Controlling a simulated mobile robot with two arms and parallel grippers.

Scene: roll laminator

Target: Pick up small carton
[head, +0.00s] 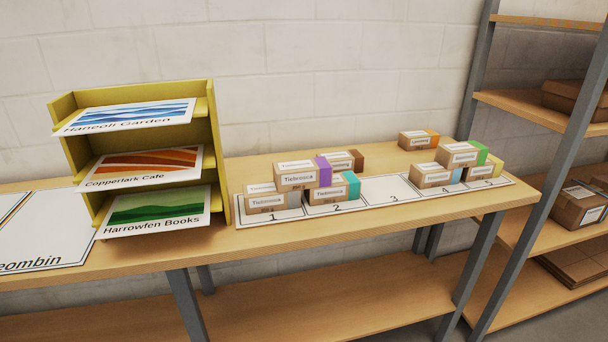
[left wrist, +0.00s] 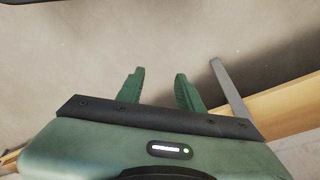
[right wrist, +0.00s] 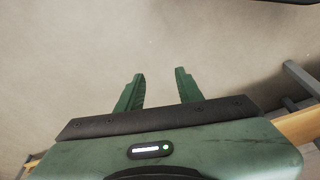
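Several small cartons stand on the table (head: 400,224). On the left part of the numbered strip (head: 385,190) are a carton with a grey end (head: 268,203), one with a teal end (head: 328,193), and one with a purple end (head: 297,178) resting on top of them. A brown-ended carton (head: 341,160) is behind. At right are a light-blue-ended carton (head: 433,177), a yellow-ended one (head: 480,172), a green-ended one (head: 459,154) on top, and an orange-ended one (head: 416,140) behind. My left gripper (left wrist: 158,75) and right gripper (right wrist: 160,76) are open and empty, away from the cartons.
A yellow rack (head: 70,150) with blue, orange and green sheets stands left of the cartons. A white mat (head: 45,230) lies at far left. Strip space 3 is clear. Grey-framed shelves (head: 545,100) with brown boxes stand at right.

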